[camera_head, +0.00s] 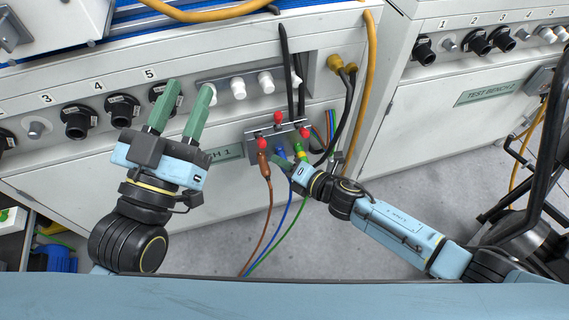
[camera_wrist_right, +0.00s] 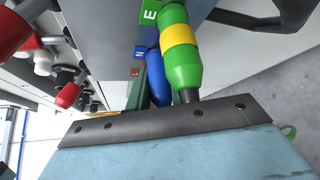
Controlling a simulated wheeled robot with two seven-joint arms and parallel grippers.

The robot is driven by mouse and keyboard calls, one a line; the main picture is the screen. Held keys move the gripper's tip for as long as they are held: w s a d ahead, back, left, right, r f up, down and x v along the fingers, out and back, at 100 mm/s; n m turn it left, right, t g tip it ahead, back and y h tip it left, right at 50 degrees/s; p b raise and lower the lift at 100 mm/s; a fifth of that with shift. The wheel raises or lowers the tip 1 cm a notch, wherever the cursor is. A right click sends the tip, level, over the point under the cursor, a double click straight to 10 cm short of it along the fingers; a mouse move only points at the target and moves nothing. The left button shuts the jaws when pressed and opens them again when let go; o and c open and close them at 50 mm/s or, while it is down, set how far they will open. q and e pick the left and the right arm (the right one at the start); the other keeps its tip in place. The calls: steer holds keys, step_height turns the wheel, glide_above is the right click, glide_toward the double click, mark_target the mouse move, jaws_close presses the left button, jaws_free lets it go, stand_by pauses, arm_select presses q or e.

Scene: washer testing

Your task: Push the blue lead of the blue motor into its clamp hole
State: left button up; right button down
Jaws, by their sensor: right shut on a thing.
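The grey clamp block (camera_head: 257,134) with red knobs is on the front of the left bench. My right gripper (camera_head: 284,162) is at its lower side, shut on the blue lead (camera_head: 283,156). In the right wrist view the blue lead (camera_wrist_right: 158,88) stands under the blue N label, beside a green finger (camera_wrist_right: 137,94); whether its tip is inside the hole is hidden. The green-yellow lead (camera_wrist_right: 183,62) meets the block at the E label and partly covers the blue one. The brown lead (camera_head: 265,168) is at the block's left. My left gripper (camera_head: 182,108) is open and empty.
Black sockets (camera_head: 77,122) and white knobs (camera_head: 238,88) line the bench panel above. Black cables (camera_head: 348,100) and a yellow hose (camera_head: 371,60) hang right of the block. A blue motor (camera_head: 56,258) is at the lower left. Grey floor lies below.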

steer(key=shift+w+a+r, duration=0.15)
steer(key=shift+w+r, duration=0.25)
steer(key=shift+w, duration=0.3)
steer(key=c, duration=1.2)
jaws_free()
steer(key=shift+o, duration=0.2)
steer(key=shift+a+r, duration=0.1)
steer(key=s+d+p, duration=0.2)
steer(key=s, duration=0.5)
steer(key=shift+d+f, duration=0.2)
steer(key=shift+f, duration=0.2)
steer(key=shift+s, duration=0.15)
